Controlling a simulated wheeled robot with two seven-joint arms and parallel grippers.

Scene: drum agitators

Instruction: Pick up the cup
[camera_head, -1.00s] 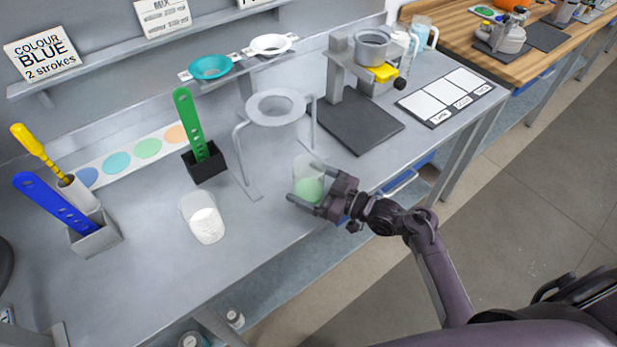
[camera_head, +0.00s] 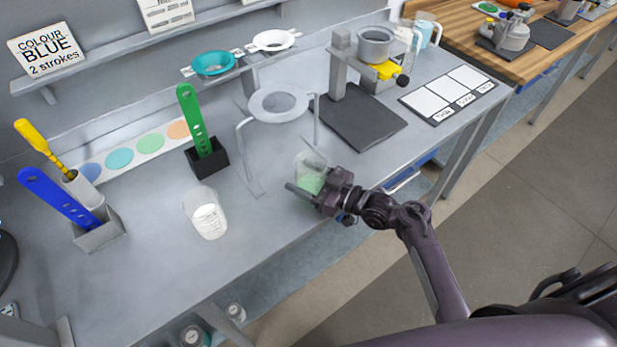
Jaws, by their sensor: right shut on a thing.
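A clear cup with green contents (camera_head: 311,182) is near the front edge of the grey bench, just right of the metal ring stand. My right gripper (camera_head: 312,190) reaches in from the right and is shut on this cup, its fingers around the lower part. I cannot tell whether the cup's base touches the bench. A second clear cup with white contents (camera_head: 207,218) stands on the bench to the left, apart from the gripper. My left gripper is not in view.
The ring stand (camera_head: 278,105) rises just behind the held cup. A green paddle in a black holder (camera_head: 207,157) and a blue paddle in a grey holder (camera_head: 98,232) stand to the left. A dark mat (camera_head: 362,122) lies at the back right.

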